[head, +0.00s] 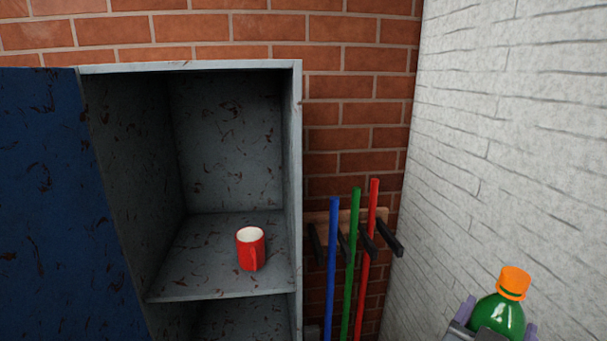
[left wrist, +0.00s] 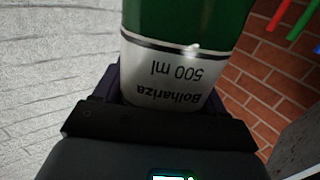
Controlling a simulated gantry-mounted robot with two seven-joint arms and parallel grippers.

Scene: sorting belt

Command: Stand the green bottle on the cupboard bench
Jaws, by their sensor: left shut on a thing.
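The green bottle (head: 498,316) with an orange cap shows at the lower right of the head view, tilted slightly. My left gripper (head: 492,330) is shut around it; only the finger tops show at the bottom edge. In the left wrist view the bottle (left wrist: 185,60) fills the upper middle, with a white label reading upside down, between the fingers of the gripper (left wrist: 165,95). The cupboard (head: 298,150) stands open at the left, with a grey shelf (head: 190,270) inside. I cannot tell which surface is the bench. My right gripper is not in view.
A red mug (head: 251,249) stands on the shelf towards its right front, with bare room to its left. The blue door (head: 40,200) is swung open at the left. Blue, green (head: 350,270) and red poles hang on a rack between the cupboard and the white wall (head: 510,130).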

